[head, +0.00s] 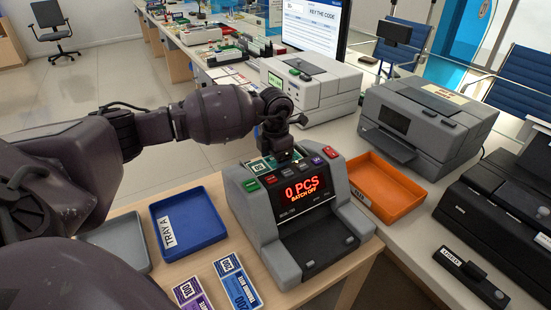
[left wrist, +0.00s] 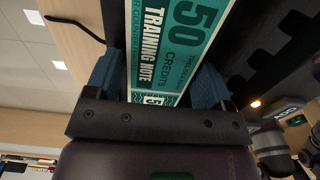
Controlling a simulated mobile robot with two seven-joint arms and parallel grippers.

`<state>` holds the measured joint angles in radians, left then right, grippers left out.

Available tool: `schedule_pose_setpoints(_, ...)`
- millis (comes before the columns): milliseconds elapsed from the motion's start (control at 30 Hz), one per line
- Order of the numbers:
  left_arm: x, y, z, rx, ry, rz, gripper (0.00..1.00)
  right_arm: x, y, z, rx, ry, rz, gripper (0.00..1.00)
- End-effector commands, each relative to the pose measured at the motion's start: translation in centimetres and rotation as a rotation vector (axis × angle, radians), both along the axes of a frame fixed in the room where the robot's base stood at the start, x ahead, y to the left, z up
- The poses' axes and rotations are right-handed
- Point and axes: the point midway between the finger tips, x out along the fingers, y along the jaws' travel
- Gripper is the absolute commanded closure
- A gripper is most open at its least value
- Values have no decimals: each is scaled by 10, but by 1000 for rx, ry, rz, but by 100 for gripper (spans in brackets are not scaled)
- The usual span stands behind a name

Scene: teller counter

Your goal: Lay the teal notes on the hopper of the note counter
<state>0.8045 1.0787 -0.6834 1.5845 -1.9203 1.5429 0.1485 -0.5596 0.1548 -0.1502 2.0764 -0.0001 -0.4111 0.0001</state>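The teal notes (head: 262,165) show at the back of the note counter (head: 290,215), over its hopper, partly hidden by my left gripper (head: 282,152). In the left wrist view the teal notes (left wrist: 180,45), printed "50 credits training note", lie between the two blue fingers of my left gripper (left wrist: 158,85). The fingers sit close along both edges of the notes, and the gripper looks shut on them. I cannot tell whether the notes rest on the hopper. The counter's display reads 0 PCS, batch off. My right gripper is not in view.
Blue tray A (head: 188,224) and a grey tray (head: 122,240) lie left of the counter. Purple notes (head: 192,293) and blue notes (head: 237,284) lie in front. An orange tray (head: 385,188) is to the right, beside grey machines (head: 425,125). Dark equipment (head: 505,215) fills the right edge.

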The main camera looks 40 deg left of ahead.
Motion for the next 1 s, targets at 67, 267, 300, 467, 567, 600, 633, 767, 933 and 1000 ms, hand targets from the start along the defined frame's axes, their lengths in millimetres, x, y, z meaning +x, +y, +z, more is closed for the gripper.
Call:
schedule_pose_setpoints(67,0,0,0,0,0,0,12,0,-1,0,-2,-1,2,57)
schedule_pose_setpoints(267,0,0,0,0,0,0,11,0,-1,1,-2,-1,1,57)
schedule_pose_setpoints(300,0,0,0,0,0,0,11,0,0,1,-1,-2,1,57)
schedule_pose_setpoints(467,0,0,8,1,-2,0,11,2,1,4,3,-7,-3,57)
schedule_pose_setpoints(567,1,0,22,0,-4,-1,11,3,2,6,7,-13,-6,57)
schedule_pose_setpoints(600,1,0,29,0,-5,-1,11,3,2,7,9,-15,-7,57)
schedule_pose_setpoints(633,1,0,35,1,-6,0,11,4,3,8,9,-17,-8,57)
schedule_pose_setpoints(767,1,0,61,1,-6,0,11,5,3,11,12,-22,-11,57)
schedule_pose_setpoints(933,1,0,92,1,-5,-1,11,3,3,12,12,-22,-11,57)
schedule_pose_setpoints(1000,0,0,102,1,-4,-1,11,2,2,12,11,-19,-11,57)
